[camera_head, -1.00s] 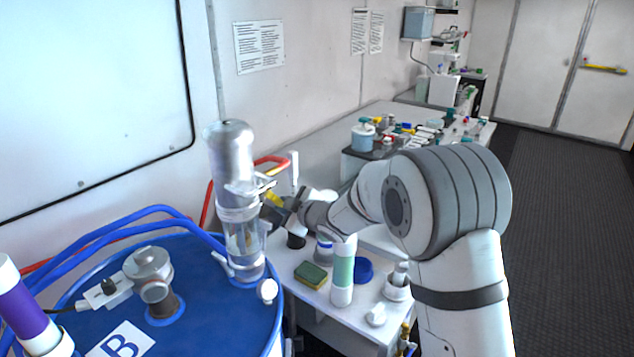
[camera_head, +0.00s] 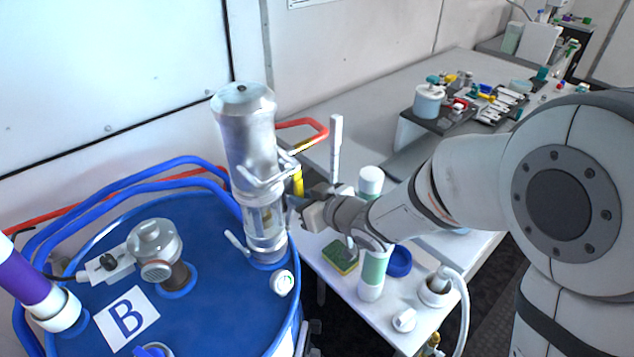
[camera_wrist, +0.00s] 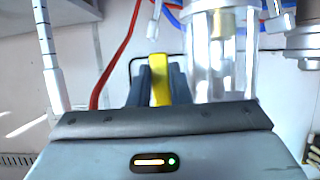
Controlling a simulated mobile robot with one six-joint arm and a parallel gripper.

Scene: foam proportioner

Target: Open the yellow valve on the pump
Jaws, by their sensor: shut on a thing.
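The pump (camera_head: 247,135) stands upright on the blue drum, with a silver upper body and a clear lower section. The yellow valve handle (camera_head: 298,182) is on the pump's right side and looks roughly upright. In the wrist view the yellow handle (camera_wrist: 157,66) stands between the two dark fingers of my gripper (camera_wrist: 160,88), which are shut on it. In the head view my gripper (camera_head: 300,205) reaches in from the right, close beside the pump. The valve's body is partly hidden by the pump and gripper.
The blue drum (camera_head: 215,310) carries a grey fitting (camera_head: 155,250) and a "B" label (camera_head: 127,317). Blue hoses and a red hose (camera_head: 305,125) run behind the pump. A white side table holds a green-labelled bottle (camera_head: 373,270) and a sponge (camera_head: 340,258) below my arm.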

